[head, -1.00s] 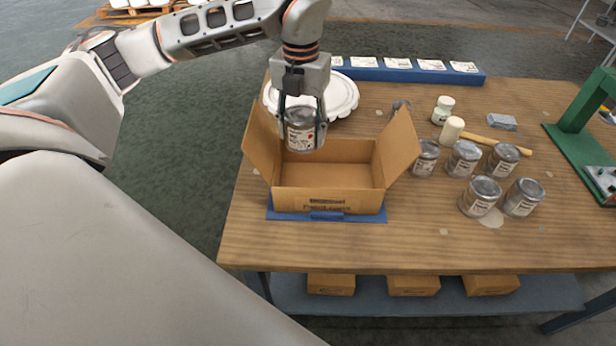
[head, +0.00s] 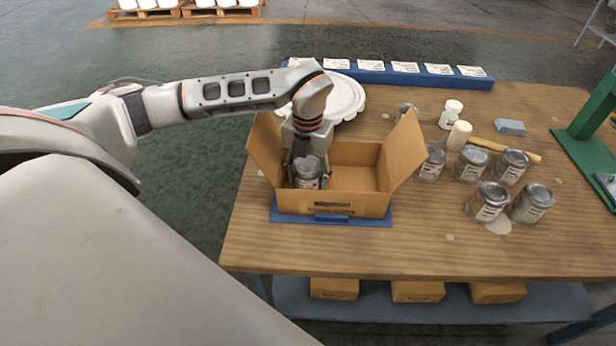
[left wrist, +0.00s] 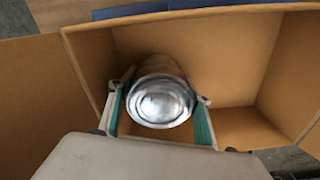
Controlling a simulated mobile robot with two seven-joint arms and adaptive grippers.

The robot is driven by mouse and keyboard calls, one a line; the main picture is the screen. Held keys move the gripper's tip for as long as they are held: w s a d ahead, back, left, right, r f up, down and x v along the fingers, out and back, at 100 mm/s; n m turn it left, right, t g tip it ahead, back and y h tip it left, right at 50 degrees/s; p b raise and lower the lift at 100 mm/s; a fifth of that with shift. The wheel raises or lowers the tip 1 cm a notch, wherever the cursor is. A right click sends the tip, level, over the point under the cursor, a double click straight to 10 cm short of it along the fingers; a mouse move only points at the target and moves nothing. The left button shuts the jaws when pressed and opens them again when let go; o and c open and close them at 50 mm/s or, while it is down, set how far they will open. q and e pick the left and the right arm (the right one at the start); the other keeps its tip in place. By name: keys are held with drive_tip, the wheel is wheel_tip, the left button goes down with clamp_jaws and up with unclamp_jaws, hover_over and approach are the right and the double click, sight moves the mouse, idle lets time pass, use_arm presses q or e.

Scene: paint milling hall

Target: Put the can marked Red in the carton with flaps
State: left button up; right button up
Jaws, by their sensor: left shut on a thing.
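The open carton with flaps (head: 345,203) stands on a blue base on the wooden table, its side flaps spread outward. My left gripper (head: 307,182) is inside the left part of the carton, shut on a grey metal can (head: 307,172) with a white label. The label is too small to read for sure. The left wrist view shows the can's round metal top (left wrist: 161,101) between the green-padded fingers, with cardboard walls around it. The can's base is hidden behind the carton's front wall, so I cannot tell whether it touches the floor. My right gripper is not in view.
Several other labelled cans (head: 487,201) stand to the right of the carton. A white round lid (head: 345,96) is behind the carton. A green stand (head: 590,125) is at the right.

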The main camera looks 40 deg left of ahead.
use_arm(q)
drive_tip(key=o, duration=1.1)
wheel_tip(320, 180, up, 12)
drive_tip(key=shift+r+p, duration=0.15)
drive_tip(key=shift+p, duration=0.3)
drive_tip(key=shift+d, duration=0.1)
